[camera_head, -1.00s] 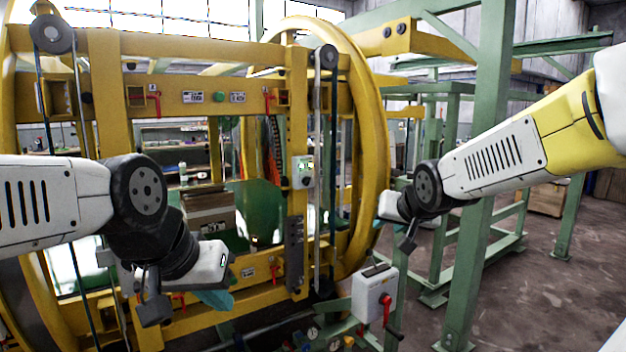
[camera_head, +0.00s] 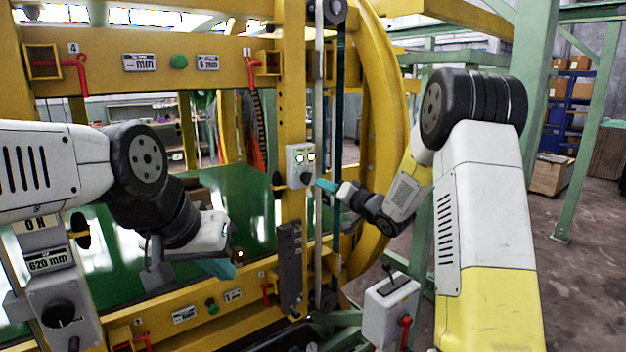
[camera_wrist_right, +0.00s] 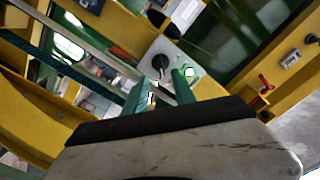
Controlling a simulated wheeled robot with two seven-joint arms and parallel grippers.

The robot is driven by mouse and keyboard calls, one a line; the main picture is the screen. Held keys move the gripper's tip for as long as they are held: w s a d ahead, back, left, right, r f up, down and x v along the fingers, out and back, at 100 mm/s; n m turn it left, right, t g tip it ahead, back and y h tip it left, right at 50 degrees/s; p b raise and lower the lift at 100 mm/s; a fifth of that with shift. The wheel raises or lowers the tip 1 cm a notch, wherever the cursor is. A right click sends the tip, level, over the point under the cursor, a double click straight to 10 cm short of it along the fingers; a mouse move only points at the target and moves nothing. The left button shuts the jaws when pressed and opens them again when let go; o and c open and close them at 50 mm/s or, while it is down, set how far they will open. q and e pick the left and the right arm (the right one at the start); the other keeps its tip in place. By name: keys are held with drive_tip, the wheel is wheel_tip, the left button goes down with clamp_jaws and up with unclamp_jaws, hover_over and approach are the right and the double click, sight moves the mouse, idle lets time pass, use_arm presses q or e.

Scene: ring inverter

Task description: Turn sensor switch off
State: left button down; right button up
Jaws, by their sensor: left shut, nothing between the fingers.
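The sensor switch is a small light-grey box (camera_head: 300,160) on the yellow upright post, with lit indicators at its top and a black knob (camera_head: 306,179) low on its face. The right wrist view also shows the box's pale face (camera_wrist_right: 178,57) and the dark knob (camera_wrist_right: 160,66). My right gripper (camera_head: 322,186) is just right of the box, its teal fingers pointing at the knob. In the right wrist view the fingers (camera_wrist_right: 160,86) are apart, with the knob ahead of the gap. Contact cannot be told. My left gripper (camera_head: 222,268) is shut and empty, at lower left.
A yellow ring frame (camera_head: 376,130) stands behind my right gripper. A vertical rod and belt (camera_head: 320,110) run beside the post. A grey box with a red handle (camera_head: 392,300) is below. Another control panel (camera_head: 50,290) with a dark knob is at lower left.

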sight(308, 179)
drive_tip(key=x, duration=0.7)
drive_tip(key=shift+s, duration=0.1)
clamp_jaws()
